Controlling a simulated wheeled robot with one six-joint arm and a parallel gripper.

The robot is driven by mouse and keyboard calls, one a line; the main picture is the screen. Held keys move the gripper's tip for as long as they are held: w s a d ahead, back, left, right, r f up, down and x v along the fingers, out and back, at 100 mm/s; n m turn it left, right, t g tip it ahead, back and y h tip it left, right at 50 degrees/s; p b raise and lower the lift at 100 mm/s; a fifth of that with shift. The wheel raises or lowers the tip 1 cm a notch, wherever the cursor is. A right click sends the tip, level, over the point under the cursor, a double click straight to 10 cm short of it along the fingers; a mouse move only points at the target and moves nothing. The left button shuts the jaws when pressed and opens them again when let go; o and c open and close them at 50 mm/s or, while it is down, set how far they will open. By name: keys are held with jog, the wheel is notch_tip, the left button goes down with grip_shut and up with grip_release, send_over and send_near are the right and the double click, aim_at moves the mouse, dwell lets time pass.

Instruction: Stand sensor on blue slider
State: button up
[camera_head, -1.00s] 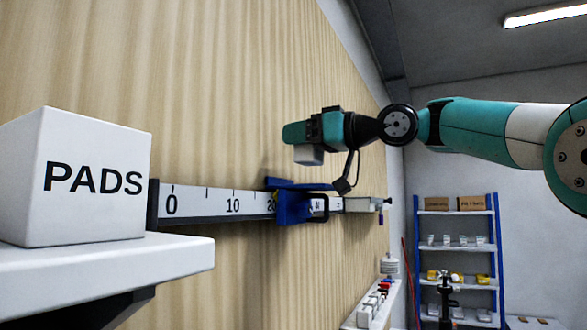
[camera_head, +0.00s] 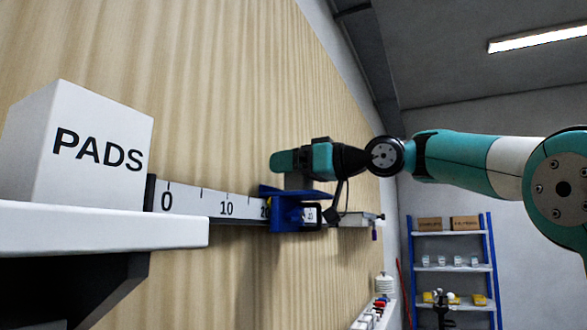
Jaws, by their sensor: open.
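The blue slider (camera_head: 290,212) sits on the ruler rail near the 20 mark, with a flat blue ledge on top and a small display window at its right. My gripper (camera_head: 296,172) is directly above the slider, close to the ledge, and its jaws are open. A small grey block (camera_head: 298,183) shows between the gripper and the ledge. I cannot tell whether it is the sensor or part of the gripper, nor whether it touches the ledge. The fingertips are not clearly visible.
The white ruler rail (camera_head: 190,199) runs along the wooden wall panel (camera_head: 180,60). A white PADS box (camera_head: 90,150) stands on a white shelf (camera_head: 110,228) at the left. Shelving with blue posts (camera_head: 452,265) stands at the far right. A dangling cable hangs by my gripper.

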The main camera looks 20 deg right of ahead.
jog(key=shift+r, duration=0.1)
jog(key=b+v, duration=0.3)
jog(key=v, duration=0.9)
